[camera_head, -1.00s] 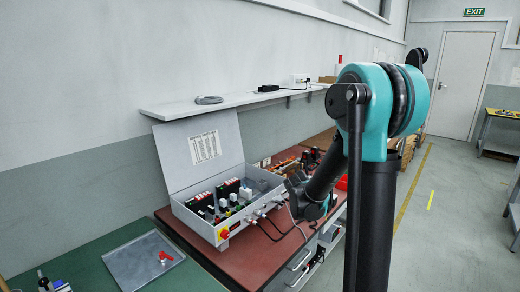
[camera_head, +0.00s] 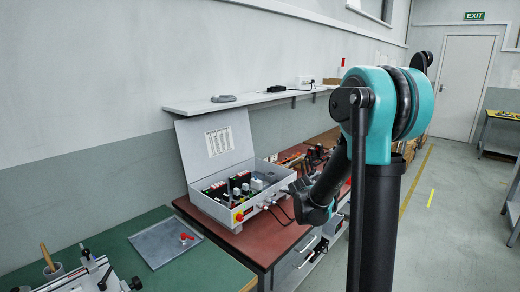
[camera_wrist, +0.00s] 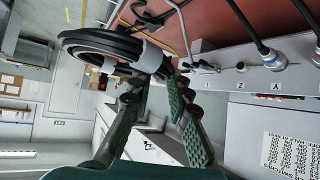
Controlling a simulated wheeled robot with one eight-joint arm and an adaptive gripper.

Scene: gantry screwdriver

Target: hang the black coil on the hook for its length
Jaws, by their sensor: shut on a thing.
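In the wrist view, the black coil (camera_wrist: 100,42) is a bundle of thick black cable loops with pale grey bands around it. My gripper (camera_wrist: 160,78), with green-padded fingers, is shut on the coil at its banded side. The loops stick out to the left past the fingertips. The coil hangs close beside the grey control box. In the head view my own arm hides the gripper and the coil. I cannot make out for sure any hook for the coil in either view.
The grey control box (camera_wrist: 268,75) carries cable plugs and small metal fittings on its side. It also stands open-lidded on the red bench (camera_head: 240,240) in the head view. A shelf (camera_head: 190,106) runs along the wall. A green bench (camera_head: 110,265) with a metal tray (camera_head: 150,246) lies left.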

